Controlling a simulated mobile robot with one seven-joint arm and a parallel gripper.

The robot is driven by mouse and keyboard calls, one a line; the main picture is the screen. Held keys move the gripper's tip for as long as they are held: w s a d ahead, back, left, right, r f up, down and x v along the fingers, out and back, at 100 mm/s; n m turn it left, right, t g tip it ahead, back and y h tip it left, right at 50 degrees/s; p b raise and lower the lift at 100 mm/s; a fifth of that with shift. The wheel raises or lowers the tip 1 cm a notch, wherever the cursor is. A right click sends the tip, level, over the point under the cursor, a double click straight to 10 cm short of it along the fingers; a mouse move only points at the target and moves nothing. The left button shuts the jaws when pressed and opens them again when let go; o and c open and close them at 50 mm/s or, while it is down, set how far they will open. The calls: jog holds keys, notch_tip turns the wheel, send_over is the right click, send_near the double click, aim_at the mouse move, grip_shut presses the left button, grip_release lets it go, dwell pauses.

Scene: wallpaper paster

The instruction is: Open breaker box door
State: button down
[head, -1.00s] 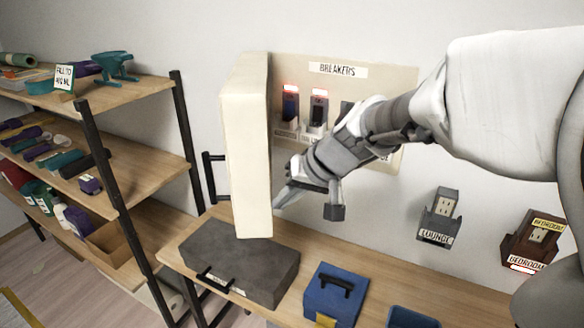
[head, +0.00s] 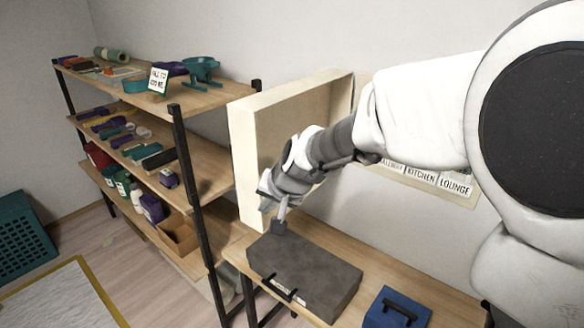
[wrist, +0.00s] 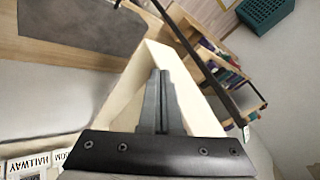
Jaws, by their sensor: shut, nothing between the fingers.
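The cream breaker box door (head: 243,165) stands swung out from the wall in the head view, its hollow inner side facing right. Part of the breaker panel (head: 430,180) with room labels shows behind my arm; the breakers themselves are hidden by the arm. My gripper (head: 278,222) is shut and empty, at the inner side of the door near its lower part. In the wrist view the closed fingers (wrist: 160,80) lie over the door (wrist: 190,95). I cannot tell whether they touch it.
A grey case (head: 305,268) and a blue toolbox (head: 398,310) sit on the wooden bench (head: 365,245) below. A loaded shelf unit (head: 190,165) stands left of the door, close to its outer side. A teal crate (head: 22,240) is on the floor.

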jog(key=shift+w+a, duration=0.35)
jog(key=shift+a, duration=0.2)
jog(key=shift+d, duration=0.1)
